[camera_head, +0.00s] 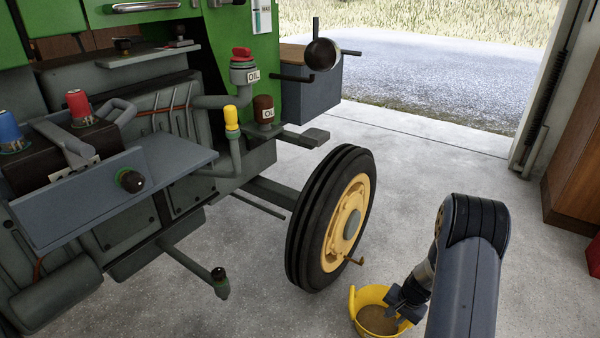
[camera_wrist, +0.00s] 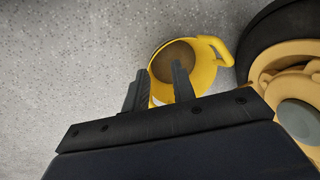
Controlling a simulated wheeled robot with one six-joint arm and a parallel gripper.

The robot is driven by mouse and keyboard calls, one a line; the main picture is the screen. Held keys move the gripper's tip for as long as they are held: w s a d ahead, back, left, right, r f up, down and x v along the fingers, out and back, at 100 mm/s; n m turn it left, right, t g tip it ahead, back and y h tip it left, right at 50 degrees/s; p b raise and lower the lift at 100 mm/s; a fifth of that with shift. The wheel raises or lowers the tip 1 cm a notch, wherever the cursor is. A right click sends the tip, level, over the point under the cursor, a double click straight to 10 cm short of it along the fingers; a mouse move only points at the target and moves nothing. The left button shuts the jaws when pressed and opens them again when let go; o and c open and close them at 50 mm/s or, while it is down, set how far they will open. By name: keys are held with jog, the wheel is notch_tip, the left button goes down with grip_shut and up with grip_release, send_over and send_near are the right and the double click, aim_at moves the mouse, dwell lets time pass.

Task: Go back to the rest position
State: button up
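My gripper (camera_head: 403,303) is low at the right, beside the tractor's front wheel, at the yellow container. In the wrist view its two dark fingers (camera_wrist: 159,75) stand apart with nothing held between them. The yellow container (camera_head: 354,302) has a handle and brown contents, and sits on the concrete floor. In the wrist view the container (camera_wrist: 206,66) is just beyond the fingertips, which overlap its rim in the picture. I cannot tell whether the fingers touch it.
The black tyre (camera_head: 309,225) with its yellow hub (camera_head: 345,230) stands close left of the container. The green tractor (camera_head: 242,35) fills the left side. A wooden cabinet (camera_head: 577,165) stands at the far right. The floor (camera_head: 440,150) behind my arm is clear.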

jog(key=a+r+n, duration=0.2)
jog(key=a+r, duration=0.2)
jog(key=r, duration=0.3)
jog(key=a+r+n+g, duration=0.1)
jog(key=a+r+n, duration=0.2)
jog(key=r, duration=0.4)
jog(key=shift+w+a+r+y+p, duration=0.3)
jog(key=shift+a+r, duration=0.05)
jog(key=shift+a, duration=0.4)
